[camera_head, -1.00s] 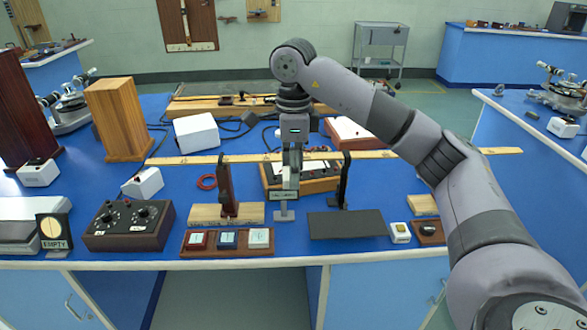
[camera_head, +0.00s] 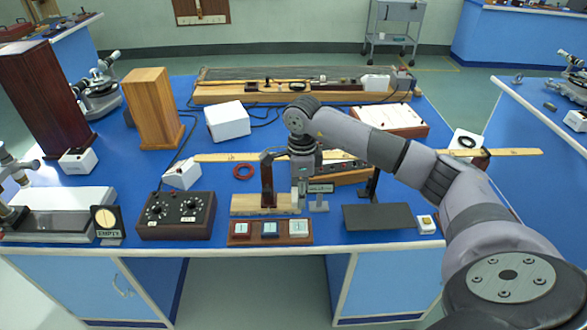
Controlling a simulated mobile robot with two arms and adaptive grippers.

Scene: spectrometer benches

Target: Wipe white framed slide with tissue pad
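My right gripper (camera_head: 299,207) points down just behind the tray, over the right end of a pale wooden base (camera_head: 249,202). Its fingers look close together, but they are too small to tell whether they are shut or hold anything. I cannot clearly make out a tissue pad; a small white block with a yellow patch (camera_head: 427,224) sits at the front right. My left gripper is out of view.
A dark upright post (camera_head: 267,180) stands left of my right gripper, and a small labelled grey stand (camera_head: 319,198) on its right. A dark flat plate (camera_head: 378,217) lies further right. A dial box (camera_head: 176,216) is left of the tray. My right arm hides part of the bench's right side.

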